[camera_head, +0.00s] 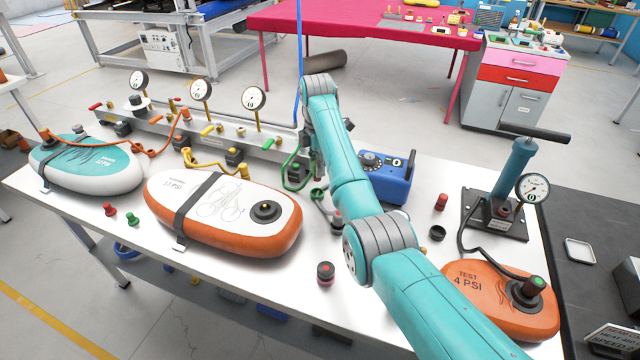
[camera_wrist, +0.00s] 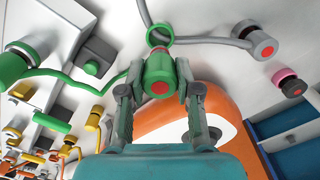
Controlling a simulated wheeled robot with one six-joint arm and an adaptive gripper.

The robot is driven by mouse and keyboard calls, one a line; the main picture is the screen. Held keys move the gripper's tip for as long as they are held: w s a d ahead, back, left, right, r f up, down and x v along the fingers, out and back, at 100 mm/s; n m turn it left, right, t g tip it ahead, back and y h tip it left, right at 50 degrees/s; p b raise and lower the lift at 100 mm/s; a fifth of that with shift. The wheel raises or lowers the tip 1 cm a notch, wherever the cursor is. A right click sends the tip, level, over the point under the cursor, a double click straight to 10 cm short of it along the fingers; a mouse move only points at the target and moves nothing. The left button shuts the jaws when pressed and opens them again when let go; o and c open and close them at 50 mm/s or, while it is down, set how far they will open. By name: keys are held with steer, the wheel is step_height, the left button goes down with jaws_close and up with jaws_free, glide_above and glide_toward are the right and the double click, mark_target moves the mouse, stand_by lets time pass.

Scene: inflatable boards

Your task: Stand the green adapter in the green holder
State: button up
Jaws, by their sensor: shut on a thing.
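My gripper (camera_wrist: 156,76) shows in the wrist view with a finger on each side of the green adapter (camera_wrist: 159,84), a short green cylinder with a red centre. It is shut on the adapter. A green ring (camera_wrist: 160,34), which looks like the green holder, lies just beyond the adapter in the wrist view. The adapter appears apart from the ring, but the gap in height cannot be told. In the head view, the green ring (camera_head: 317,195) shows beside my teal arm, which hides most of my gripper.
A green hose (camera_wrist: 55,73) runs close to my left finger. A grey hose end (camera_wrist: 256,40) lies right of the ring. An orange-edged board (camera_head: 222,213) is left of my arm. A blue box (camera_head: 385,177) and pump (camera_head: 514,175) stand to the right. A red-topped cap (camera_head: 326,272) stands nearby.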

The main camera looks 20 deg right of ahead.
steer(key=shift+a+f, duration=0.1)
steer(key=shift+f, duration=3.1)
steer(key=shift+f, duration=0.15)
steer(key=o, duration=1.1)
step_height(320, 180, up, 12)
steer(key=shift+r, duration=0.15)
